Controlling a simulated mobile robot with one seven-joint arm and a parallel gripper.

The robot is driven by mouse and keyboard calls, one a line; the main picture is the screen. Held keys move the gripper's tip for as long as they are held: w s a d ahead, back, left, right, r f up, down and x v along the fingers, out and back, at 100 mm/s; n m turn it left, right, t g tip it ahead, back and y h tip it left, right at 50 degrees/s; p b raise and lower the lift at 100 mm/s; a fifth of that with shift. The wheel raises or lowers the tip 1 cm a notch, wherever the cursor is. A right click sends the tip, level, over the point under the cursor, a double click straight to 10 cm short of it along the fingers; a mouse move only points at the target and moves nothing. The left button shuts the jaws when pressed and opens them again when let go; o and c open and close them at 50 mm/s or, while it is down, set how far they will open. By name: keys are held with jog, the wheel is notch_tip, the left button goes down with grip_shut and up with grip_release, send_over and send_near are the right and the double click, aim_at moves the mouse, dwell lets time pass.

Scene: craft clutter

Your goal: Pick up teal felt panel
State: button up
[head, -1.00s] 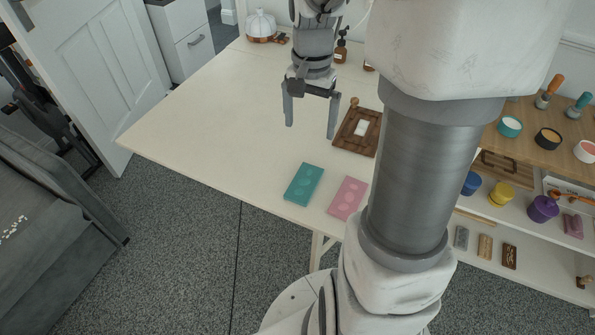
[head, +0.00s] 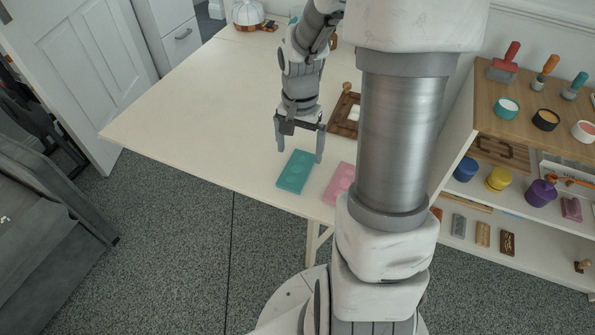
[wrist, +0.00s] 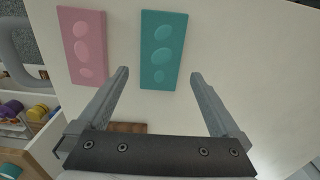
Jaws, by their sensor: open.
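The teal felt panel (head: 295,173) lies flat on the cream table, close to its front edge in the head view. It is a rectangle with several oval shapes on its face. In the wrist view the teal panel (wrist: 162,52) lies beyond the fingertips, roughly in line with the gap between them. My gripper (head: 300,156) is open and empty, its fingers spread and pointing down by the panel's far end. In the wrist view my gripper (wrist: 160,76) shows both fingers apart, with nothing between them. I cannot tell its exact height above the table.
A similar pink panel (head: 341,184) lies to the right of the teal one, partly behind my arm. A brown wooden tray (head: 345,116) lies farther back. A shelf unit (head: 545,115) with jars and tools stands at the right. The table's left side is clear.

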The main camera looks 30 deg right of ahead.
aim_at(299, 165)
notch_tip(299, 165, down, 4)
jog(key=shift+f+b, duration=0.25)
jog(key=shift+b, duration=0.55)
jog(key=shift+r, duration=0.1)
jog(key=c, duration=1.2)
jog(key=shift+c, duration=0.2)
